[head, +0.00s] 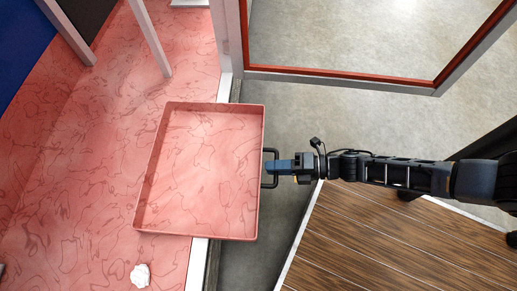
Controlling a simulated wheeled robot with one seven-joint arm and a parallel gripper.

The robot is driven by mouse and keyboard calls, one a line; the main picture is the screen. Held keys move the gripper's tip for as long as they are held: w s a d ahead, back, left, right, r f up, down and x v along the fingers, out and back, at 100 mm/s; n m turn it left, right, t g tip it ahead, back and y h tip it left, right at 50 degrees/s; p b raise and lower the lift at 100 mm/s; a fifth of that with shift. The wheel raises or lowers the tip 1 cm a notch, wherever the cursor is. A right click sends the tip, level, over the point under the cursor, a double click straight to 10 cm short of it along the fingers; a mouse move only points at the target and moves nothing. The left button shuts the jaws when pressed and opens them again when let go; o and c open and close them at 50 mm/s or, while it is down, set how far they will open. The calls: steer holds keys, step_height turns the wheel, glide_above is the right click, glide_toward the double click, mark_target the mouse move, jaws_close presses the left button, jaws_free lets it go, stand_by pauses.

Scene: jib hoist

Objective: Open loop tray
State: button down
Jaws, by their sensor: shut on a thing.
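The loop tray (212,170) is a shallow, open pinkish-red box with low walls, left of centre in the head view. Its inside looks empty, with the same veined pattern as the surface around it. A dark bar handle (264,168) stands out from its right wall. My gripper (272,167) comes in from the right and is shut on this handle. The fingertips are small in the picture and partly hidden by the handle.
A red-veined surface (100,170) fills the left side, with a white lump (140,275) near the bottom. A wooden slatted platform (390,245) lies below my arm.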

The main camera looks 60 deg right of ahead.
steer(key=shift+s+d, duration=0.15)
steer(key=shift+s, duration=0.35)
steer(key=c, duration=1.2)
jaws_free()
steer(key=p+v, duration=0.1)
steer(key=v, duration=0.6)
steer(key=shift+s+d, duration=0.2)
steer(key=shift+s, duration=0.1)
